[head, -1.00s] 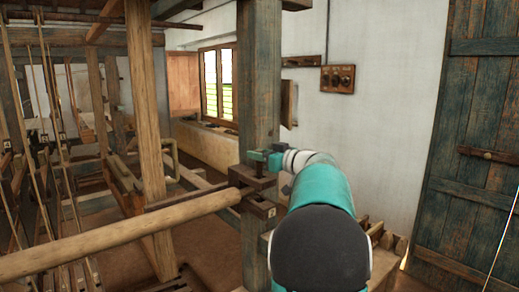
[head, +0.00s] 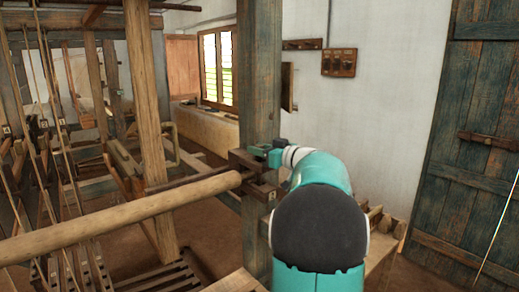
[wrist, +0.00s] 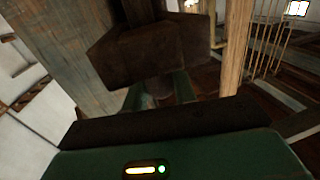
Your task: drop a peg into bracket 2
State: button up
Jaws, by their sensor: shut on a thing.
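My teal gripper (head: 260,152) is at the wooden post, just above a dark wooden bracket (head: 262,192). I cannot read a number on that bracket. In the wrist view the green fingers (wrist: 161,90) are shut on a dull brown rounded thing (wrist: 160,86), likely the peg. Only a small part of it shows between the fingers. A dark brown block (wrist: 150,52) with an upright piece on it fills the upper middle, close in front of the fingers. I cannot tell whether the peg touches the bracket or sits in its opening.
The upright post (head: 260,75) stands right beside my gripper. A thick round beam (head: 120,215) runs left from the bracket. Loom frames and cords (head: 60,150) fill the left. A plank door (head: 470,150) is at the right.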

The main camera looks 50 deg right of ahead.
jog(key=o, duration=1.1)
jog(key=shift+o, duration=0.2)
jog(key=s+d, duration=0.1)
jog(key=s, duration=1.2)
jog(key=shift+s, duration=0.4)
